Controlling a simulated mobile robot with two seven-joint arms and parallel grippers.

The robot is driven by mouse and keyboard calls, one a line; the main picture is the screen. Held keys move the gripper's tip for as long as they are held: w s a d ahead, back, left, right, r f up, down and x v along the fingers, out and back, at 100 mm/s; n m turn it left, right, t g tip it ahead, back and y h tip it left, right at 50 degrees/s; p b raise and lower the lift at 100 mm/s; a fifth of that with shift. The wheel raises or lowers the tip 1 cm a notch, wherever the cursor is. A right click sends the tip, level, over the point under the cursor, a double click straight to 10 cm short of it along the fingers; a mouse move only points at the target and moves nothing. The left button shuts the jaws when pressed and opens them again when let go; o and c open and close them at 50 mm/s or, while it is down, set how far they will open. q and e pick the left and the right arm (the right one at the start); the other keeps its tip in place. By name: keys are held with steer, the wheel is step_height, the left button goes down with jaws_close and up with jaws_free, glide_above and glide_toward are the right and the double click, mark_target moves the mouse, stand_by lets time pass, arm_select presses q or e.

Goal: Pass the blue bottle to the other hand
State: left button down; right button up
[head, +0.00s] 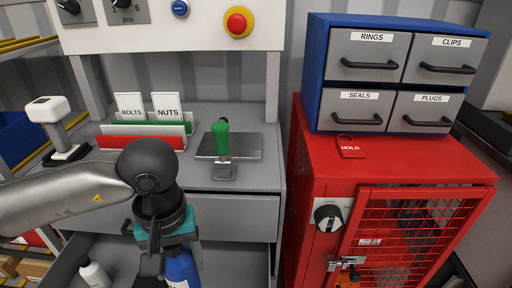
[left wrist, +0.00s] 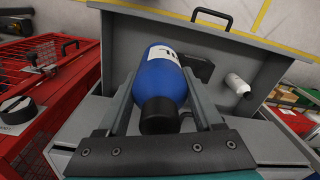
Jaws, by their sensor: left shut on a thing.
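The blue bottle (head: 181,268) has a white label and a black cap. It also shows in the left wrist view (left wrist: 160,78), cap towards the camera. My left gripper (head: 163,262) is shut on the bottle, with one finger on each side of it in the left wrist view (left wrist: 160,100). In the head view the gripper points down in front of the workbench, over an open drawer, and the bottle's lower part is cut off by the frame edge. My right gripper is in neither view.
An open grey drawer (left wrist: 255,60) holds a white bottle (left wrist: 238,85). A red cabinet (head: 310,180) with a mesh door stands at right, bearing a blue drawer unit (head: 318,60). The bench carries bins and a green-handled device (head: 221,140).

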arm_select(q)
steer(key=r+m, duration=0.1)
steer(key=a+r+m, duration=0.1)
steer(key=r, duration=0.1)
steer(key=w+a+r+m+p, duration=0.1)
steer(key=r, duration=0.1)
steer(key=shift+r, duration=0.15)
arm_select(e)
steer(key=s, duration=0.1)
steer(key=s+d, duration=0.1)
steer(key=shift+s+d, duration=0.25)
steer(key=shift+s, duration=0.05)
